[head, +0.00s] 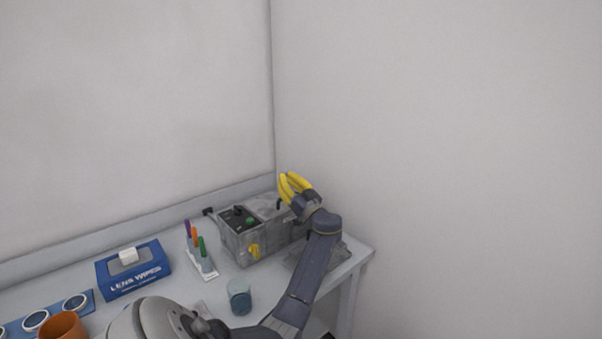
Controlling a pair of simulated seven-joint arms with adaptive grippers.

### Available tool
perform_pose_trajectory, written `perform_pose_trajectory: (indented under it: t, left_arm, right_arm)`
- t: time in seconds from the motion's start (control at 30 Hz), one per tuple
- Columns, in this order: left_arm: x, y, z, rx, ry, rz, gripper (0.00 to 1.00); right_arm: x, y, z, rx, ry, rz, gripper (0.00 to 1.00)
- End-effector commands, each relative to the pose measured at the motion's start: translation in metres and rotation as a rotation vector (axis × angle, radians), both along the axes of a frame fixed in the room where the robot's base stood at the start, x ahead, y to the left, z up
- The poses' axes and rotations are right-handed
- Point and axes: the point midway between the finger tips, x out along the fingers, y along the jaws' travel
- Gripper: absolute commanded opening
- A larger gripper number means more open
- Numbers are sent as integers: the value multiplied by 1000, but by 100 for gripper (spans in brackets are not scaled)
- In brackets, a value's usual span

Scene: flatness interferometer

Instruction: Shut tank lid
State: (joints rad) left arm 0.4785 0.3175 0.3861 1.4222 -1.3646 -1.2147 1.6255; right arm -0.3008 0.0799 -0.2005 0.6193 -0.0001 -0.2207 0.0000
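The tank is a grey box-shaped unit (240,245) at the back right of the table, with a dark control panel and a green button on its top left. A grey slab, which may be its lid, shows on top beside the panel; I cannot tell whether it is open or shut. My wrist and forearm hide the unit's right end. My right gripper is out of view.
A rack of coloured pens (207,267) stands left of the tank. Farther left are a blue lens wipes box (134,270), an orange cup (63,327) and a blue holder with round lenses (36,320). A blue-grey jar (239,297) stands in front. The wall is close behind.

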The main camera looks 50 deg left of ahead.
Motion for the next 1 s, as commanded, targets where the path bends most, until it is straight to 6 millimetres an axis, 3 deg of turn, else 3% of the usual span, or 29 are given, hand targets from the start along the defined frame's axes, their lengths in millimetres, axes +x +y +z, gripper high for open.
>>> perform_pose_trajectory:
  t: [0.3, 1.0]
  left_arm:
    - [-9, -4, -14, -2, 0, 13, 0]
    - [-10, -5, -14, -2, -2, 15, 0]
  right_arm:
    - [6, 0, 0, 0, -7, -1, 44]
    - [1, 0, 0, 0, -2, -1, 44]
